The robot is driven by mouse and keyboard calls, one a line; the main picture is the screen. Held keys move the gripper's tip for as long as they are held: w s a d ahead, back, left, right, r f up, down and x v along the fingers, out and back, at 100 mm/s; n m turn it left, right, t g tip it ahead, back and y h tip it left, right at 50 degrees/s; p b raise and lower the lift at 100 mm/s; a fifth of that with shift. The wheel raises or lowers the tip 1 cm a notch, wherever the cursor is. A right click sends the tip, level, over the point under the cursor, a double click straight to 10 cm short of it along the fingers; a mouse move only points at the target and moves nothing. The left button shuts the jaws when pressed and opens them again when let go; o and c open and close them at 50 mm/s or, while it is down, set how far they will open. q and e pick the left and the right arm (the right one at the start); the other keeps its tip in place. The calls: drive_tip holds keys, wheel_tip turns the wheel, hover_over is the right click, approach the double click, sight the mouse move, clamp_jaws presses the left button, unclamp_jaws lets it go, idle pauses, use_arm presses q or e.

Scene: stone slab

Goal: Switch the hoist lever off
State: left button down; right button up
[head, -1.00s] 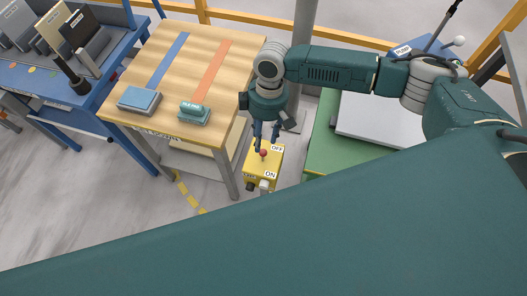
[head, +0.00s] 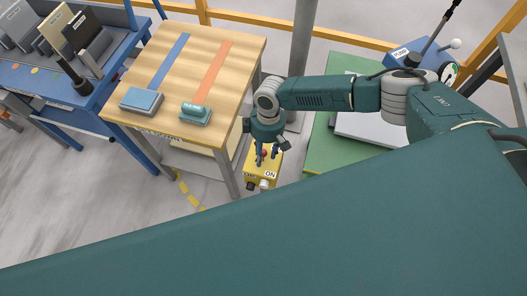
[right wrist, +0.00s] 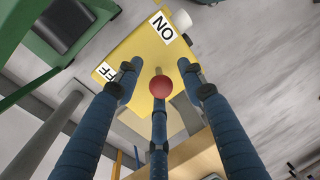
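The yellow hoist box (head: 275,161) stands beside the wooden table, with its ON label (head: 270,174) facing up at the near end. In the right wrist view, the yellow box (right wrist: 140,50) shows the ON label (right wrist: 162,27) and a partly hidden OFF label (right wrist: 105,72). The lever's red ball knob (right wrist: 160,87) sits between my right gripper's spread blue fingers (right wrist: 158,80), which look open around it; contact is not clear. My left gripper is not in view.
A green platform (head: 318,140) is to the right. A grey post (head: 303,50) rises behind.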

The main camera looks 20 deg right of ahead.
clamp_jaws()
drive_tip(key=g+y+b, duration=0.1)
drive_tip(key=b, duration=0.2)
drive_tip(key=w+f+g+b, duration=0.1)
drive_tip(key=b, duration=0.3)
drive_tip(key=w+d+g+y+b, duration=0.1)
drive_tip(key=b, duration=0.3)
drive_tip(key=shift+d+f+g+y, duration=0.1)
drive_tip(key=shift+f+g+y, duration=0.1)
drive_tip(key=shift+g+y, duration=0.1)
drive_tip(key=shift+r+b, duration=0.2)
drive_tip(key=shift+b, duration=0.3)
drive_tip(key=shift+r, duration=0.15)
drive_tip(key=shift+d, duration=0.1)
drive_tip(key=shift+g, duration=0.3)
unclamp_jaws()
